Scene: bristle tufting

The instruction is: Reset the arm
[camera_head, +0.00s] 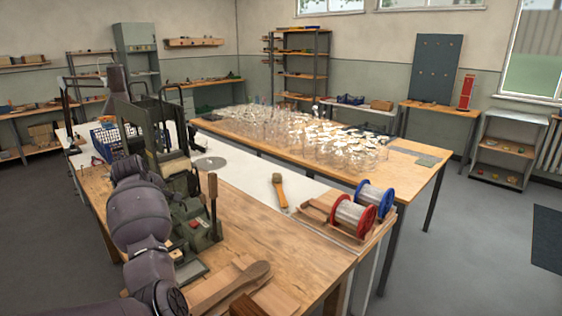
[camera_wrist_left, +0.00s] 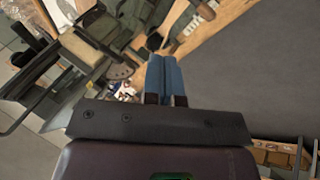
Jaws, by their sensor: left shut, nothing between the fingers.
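My left arm (camera_head: 138,212) rises from the bottom edge at the left of the head view, over the near workbench and beside the green machine. I cannot make out its fingers in the head view. In the left wrist view, the blue fingers of my left gripper (camera_wrist_left: 166,72) are pressed together with nothing between them. Behind them show grey floor and, on the left, part of a bench with tools and a machine, seen tilted. My right arm and gripper are in neither view.
A green machine (camera_head: 190,222) stands on the near workbench (camera_head: 285,238). A wooden brush handle (camera_head: 232,284) lies at its front. Red and blue wire spools (camera_head: 362,211) sit at the right end. Many clear glass jars (camera_head: 310,138) crowd the table behind.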

